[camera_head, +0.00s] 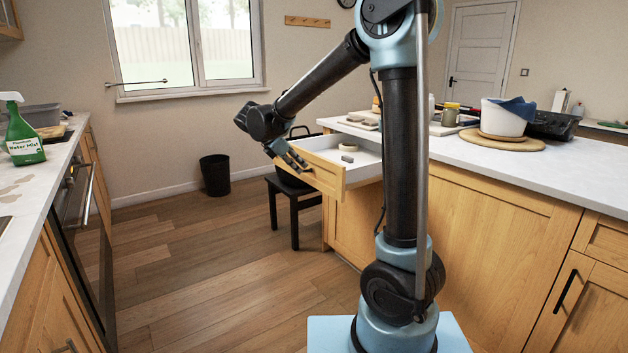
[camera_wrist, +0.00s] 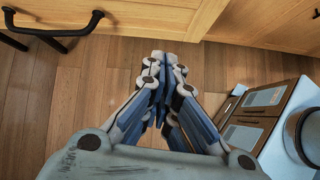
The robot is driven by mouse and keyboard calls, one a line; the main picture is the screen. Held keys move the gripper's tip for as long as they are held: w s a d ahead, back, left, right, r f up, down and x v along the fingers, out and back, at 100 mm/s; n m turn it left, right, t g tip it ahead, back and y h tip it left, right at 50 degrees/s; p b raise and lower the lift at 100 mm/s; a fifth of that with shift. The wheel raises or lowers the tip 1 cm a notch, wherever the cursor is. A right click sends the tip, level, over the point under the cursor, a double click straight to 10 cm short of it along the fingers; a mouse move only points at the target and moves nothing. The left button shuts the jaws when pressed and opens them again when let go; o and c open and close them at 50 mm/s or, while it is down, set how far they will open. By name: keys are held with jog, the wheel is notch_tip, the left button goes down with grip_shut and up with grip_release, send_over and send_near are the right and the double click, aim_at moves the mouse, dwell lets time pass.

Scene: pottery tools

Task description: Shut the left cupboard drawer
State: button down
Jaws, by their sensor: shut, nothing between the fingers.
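The cupboard drawer (camera_head: 329,176) stands pulled out from the left end of the wooden counter. Its light wooden front faces the left of the picture, and its white inside shows. A cream ring-shaped thing (camera_head: 347,147) and a small grey piece lie in it. My gripper (camera_head: 303,166) is at the outer side of the drawer front. In the wrist view my gripper (camera_wrist: 165,62) is shut and empty, with its tips close to a wooden front (camera_wrist: 165,16). A black bar handle (camera_wrist: 52,24) is left of the tips. I cannot tell whether the tips touch the wood.
A black stool (camera_head: 295,205) stands under and behind the drawer. A black bin (camera_head: 215,175) is by the far wall. The white worktop (camera_head: 480,160) holds a white bowl (camera_head: 503,118) and jars. The wooden floor (camera_head: 190,270) left of the drawer is clear.

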jog(key=w+a+n, duration=0.1)
jog(key=a+n, duration=0.1)
jog(key=a, duration=0.2)
send_near(322, 184)
notch_tip(322, 184, down, 3)
jog(key=a, duration=0.1)
jog(key=shift+w+d+f+t, duration=0.1)
jog(key=shift+w+d, duration=0.15)
jog(key=shift+d, duration=0.35)
jog(key=shift+w+d+f+t, duration=0.1)
jog(key=shift+w+d, duration=0.1)
jog(key=shift+d, duration=0.4)
jog(key=shift+w+d+f+t, duration=0.1)
jog(key=shift+w+d, duration=0.15)
jog(key=shift+d, duration=0.3)
